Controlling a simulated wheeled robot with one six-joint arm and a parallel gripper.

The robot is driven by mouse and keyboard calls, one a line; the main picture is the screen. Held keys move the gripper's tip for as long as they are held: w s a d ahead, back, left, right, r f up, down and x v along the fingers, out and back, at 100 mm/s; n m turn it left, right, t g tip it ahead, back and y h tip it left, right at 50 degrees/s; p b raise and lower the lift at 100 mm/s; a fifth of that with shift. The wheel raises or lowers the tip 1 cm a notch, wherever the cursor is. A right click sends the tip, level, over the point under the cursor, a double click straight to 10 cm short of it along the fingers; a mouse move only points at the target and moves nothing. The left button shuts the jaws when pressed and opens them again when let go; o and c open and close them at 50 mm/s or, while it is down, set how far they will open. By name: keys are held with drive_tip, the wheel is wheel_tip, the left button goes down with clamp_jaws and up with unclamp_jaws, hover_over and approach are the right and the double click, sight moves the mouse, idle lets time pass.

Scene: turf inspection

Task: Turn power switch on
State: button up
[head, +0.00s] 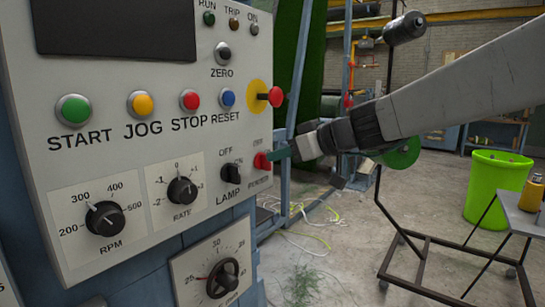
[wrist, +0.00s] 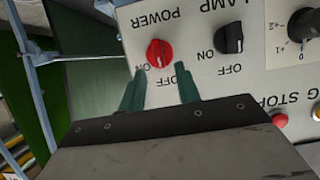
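The power switch is a red rotary knob (head: 262,160) at the lower right of the light grey control panel (head: 120,140). The red knob also shows in the wrist view (wrist: 159,53), upside down, under the word POWER, with ON and OFF lettering by it. I cannot tell clearly which word it points to. My gripper (wrist: 160,75) is open, its two green fingers apart with their tips just short of the knob, one toward each side. In the head view my gripper (head: 276,156) reaches in from the right, right at the knob. Whether it touches is unclear.
The black LAMP knob (head: 230,170) sits close to the left of the power switch. A red emergency button (head: 276,97) on a yellow plate sticks out above it. A green bin (head: 495,185) and a cart (head: 440,275) stand at the right. Cables lie on the floor.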

sight(266, 162)
drive_tip(key=x, duration=0.3)
drive_tip(key=shift+w+a+f, duration=0.15)
drive_tip(key=shift+a, duration=0.05)
clamp_jaws()
